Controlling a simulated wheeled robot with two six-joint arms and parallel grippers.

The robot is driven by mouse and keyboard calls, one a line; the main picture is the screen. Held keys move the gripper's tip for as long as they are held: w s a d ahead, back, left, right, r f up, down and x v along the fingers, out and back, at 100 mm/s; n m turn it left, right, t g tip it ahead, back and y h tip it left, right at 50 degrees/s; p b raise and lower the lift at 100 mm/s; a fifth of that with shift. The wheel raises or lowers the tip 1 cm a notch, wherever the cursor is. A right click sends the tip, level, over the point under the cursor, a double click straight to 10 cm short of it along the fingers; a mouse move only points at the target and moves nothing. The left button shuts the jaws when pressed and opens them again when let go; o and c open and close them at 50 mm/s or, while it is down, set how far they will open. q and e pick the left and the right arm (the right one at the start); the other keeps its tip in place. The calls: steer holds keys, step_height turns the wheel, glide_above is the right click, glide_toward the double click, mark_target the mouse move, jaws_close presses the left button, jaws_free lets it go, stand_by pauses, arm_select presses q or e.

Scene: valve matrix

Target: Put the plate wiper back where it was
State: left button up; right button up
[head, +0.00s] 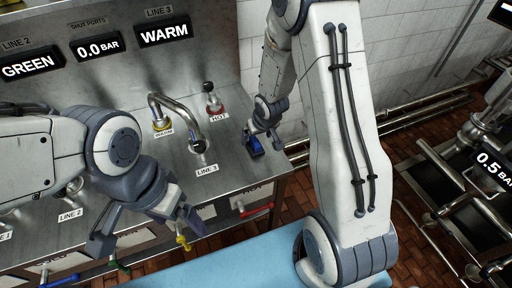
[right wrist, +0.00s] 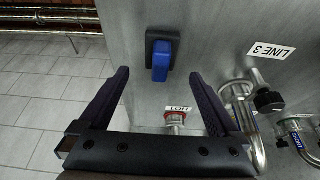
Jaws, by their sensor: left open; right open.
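A blue block, which I take to be the plate wiper (right wrist: 162,60), sits on a dark square base (right wrist: 152,36) on the metal bench in the right wrist view. In the head view the blue wiper (head: 253,145) shows near the bench's right end. My right gripper (right wrist: 158,76) is open, with its two fingers apart on either side of the wiper and not visibly touching it. In the head view the right gripper (head: 262,138) is partly hidden by its own wrist. My left gripper (head: 146,236) is open and empty at the bench's front edge.
A bent metal spout (head: 178,115) stands over the LINE 3 label (head: 206,169). Coloured handles line the bench front. A light blue surface (head: 235,262) lies in front. Pipes run along the right wall.

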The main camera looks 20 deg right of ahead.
steer(key=shift+x, duration=2.7)
steer(key=shift+s, duration=0.1)
jaws_close()
steer(key=shift+r, duration=0.6)
step_height(320, 180, up, 3)
steer(key=shift+r+p, duration=0.15)
steer(key=shift+p, duration=0.35)
steer(key=s+d+r+p, duration=0.6)
steer(key=d+r, duration=0.1)
steer(key=d, duration=0.3)
steer(key=b, duration=0.4)
glide_toward(255, 140)
steer(key=s+a, duration=0.1)
steer(key=s+a+f, duration=0.1)
steer(key=s, duration=0.1)
steer(key=shift+s+f, duration=0.1)
